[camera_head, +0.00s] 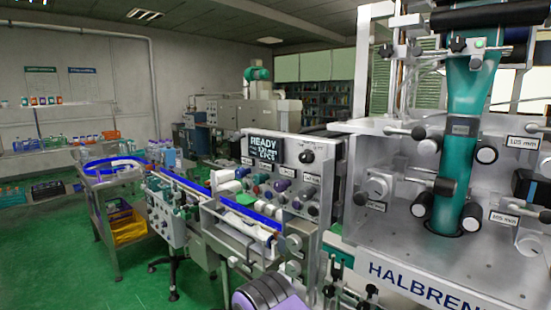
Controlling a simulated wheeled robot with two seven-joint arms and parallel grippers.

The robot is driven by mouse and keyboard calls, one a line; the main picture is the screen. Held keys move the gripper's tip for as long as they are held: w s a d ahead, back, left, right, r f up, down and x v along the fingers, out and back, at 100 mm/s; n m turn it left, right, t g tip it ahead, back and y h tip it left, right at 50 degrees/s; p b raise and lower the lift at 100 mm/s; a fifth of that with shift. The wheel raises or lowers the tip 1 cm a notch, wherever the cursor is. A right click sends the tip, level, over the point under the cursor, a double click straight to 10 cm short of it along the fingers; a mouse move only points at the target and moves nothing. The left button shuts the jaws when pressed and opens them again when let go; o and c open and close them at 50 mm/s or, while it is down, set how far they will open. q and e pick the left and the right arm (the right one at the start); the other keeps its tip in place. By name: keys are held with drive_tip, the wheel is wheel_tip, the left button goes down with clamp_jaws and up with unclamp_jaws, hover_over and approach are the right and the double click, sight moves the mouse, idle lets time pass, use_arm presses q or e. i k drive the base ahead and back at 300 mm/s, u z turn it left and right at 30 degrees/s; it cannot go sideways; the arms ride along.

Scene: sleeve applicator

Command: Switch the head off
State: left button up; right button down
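The sleeve applicator head (380,255) fills the right side, a grey metal housing lettered "HALBREN", cut off by the frame's edge. A teal sleeve film (470,110) runs down through it between dark-capped rollers. To its left stands a control panel (322,172) with a lit display (266,148) reading "READY" and smaller lines. A black knob (306,157) is right of the display. Coloured knobs or buttons (282,186) sit below it, with small labels I cannot read. I cannot tell which control belongs to the head.
A conveyor with blue rails (178,178) runs from a round feed table (112,168) towards the panel. A yellow crate (129,232) is under the feed table. Green floor (60,265) is clear at the left.

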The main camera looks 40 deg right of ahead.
sight(308, 156)
drive_tip(key=z, duration=1.35)
